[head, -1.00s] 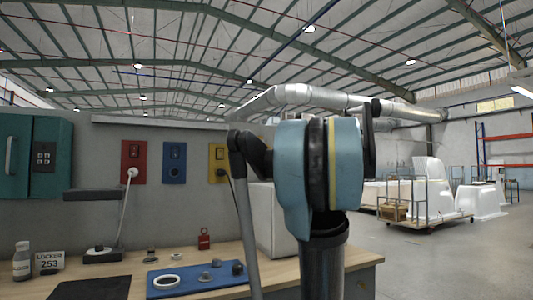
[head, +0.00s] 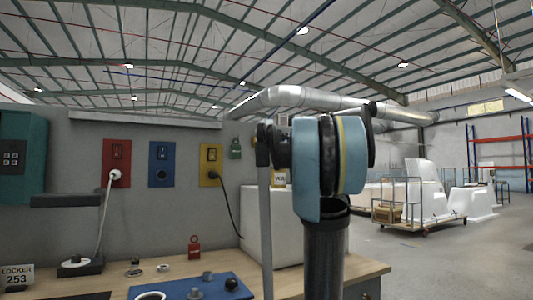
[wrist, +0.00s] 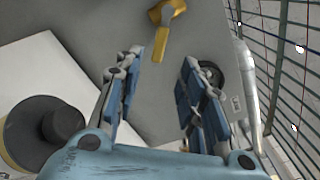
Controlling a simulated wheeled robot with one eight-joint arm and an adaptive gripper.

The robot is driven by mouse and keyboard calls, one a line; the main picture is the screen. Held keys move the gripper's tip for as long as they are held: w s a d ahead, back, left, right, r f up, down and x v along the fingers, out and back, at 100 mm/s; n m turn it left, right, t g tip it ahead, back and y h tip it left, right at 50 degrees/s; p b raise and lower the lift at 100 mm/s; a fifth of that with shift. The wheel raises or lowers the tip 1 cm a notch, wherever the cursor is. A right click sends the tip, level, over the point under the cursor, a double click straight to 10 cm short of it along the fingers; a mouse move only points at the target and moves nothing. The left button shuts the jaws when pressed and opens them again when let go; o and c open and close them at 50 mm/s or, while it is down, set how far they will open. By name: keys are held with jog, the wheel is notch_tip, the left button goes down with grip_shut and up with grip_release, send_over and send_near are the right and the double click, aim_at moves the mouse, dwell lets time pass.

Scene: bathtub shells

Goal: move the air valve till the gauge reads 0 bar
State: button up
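My gripper (wrist: 160,62) is open and empty in the wrist view, its two blue-and-black fingers apart. A yellow lever-like part (wrist: 163,35) is on the grey surface beyond the fingertips, apart from them; it looks like the air valve's handle. A dark round part (wrist: 213,74) lies behind the right finger, partly hidden; it may be the gauge, but no needle or number can be read. In the head view my own arm stands in front of the wall and hides the gripper, and neither valve nor gauge can be made out.
Red (head: 117,163), blue (head: 161,164) and yellow (head: 211,165) panels hang on the wall. A white box (head: 255,215) stands behind my arm.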

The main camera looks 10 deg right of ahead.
aim_at(265, 148)
jog(key=x, duration=1.1)
jog(key=shift+w+a, duration=0.15)
jog(key=shift+w, duration=0.15)
grip_shut()
